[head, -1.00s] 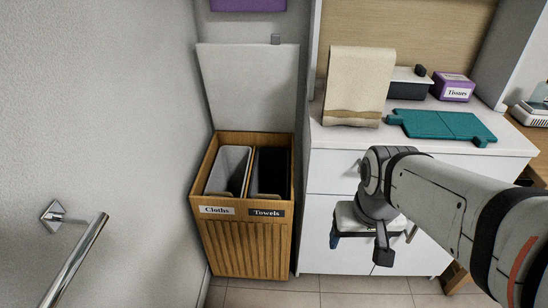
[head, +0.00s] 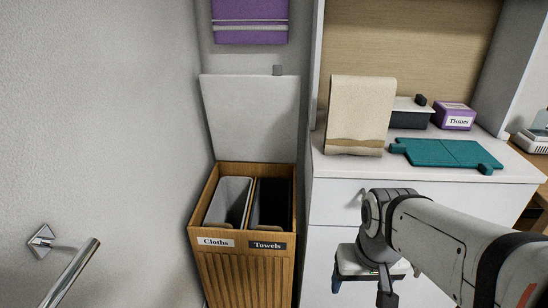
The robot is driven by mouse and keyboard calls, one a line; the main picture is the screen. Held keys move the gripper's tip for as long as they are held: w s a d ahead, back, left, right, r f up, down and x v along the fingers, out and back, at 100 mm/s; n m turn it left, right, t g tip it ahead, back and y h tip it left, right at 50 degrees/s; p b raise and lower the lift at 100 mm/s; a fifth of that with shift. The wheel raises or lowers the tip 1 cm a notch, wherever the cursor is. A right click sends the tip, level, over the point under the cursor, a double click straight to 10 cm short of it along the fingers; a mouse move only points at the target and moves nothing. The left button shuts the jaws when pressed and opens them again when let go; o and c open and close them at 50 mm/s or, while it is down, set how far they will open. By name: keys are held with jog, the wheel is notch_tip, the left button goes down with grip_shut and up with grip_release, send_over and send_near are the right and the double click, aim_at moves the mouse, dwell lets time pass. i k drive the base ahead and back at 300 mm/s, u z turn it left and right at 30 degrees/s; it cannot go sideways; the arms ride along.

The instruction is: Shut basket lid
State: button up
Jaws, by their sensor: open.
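The wooden basket (head: 246,283) stands in the corner between the left wall and the white vanity. Its pale grey lid (head: 250,115) is open, standing nearly upright at the back and leaning toward the wall. Inside are two bins, a light grey one (head: 229,201) behind the "Cloths" label and a black one (head: 271,203) behind "Towels". My gripper (head: 368,285) is open in front of the vanity drawers, to the right of the basket and apart from it. My wrist partly hides its fingers.
The vanity top (head: 335,166) holds a beige towel (head: 359,112), a teal folded board (head: 446,153), a dark box (head: 410,116) and a purple tissue box (head: 455,117). A metal rail (head: 72,275) juts from the left wall. A purple towel (head: 250,22) hangs above the lid.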

aim_at(251, 118)
jog(key=u, duration=1.35)
jog(key=i, duration=0.75)
jog(key=z, duration=1.3)
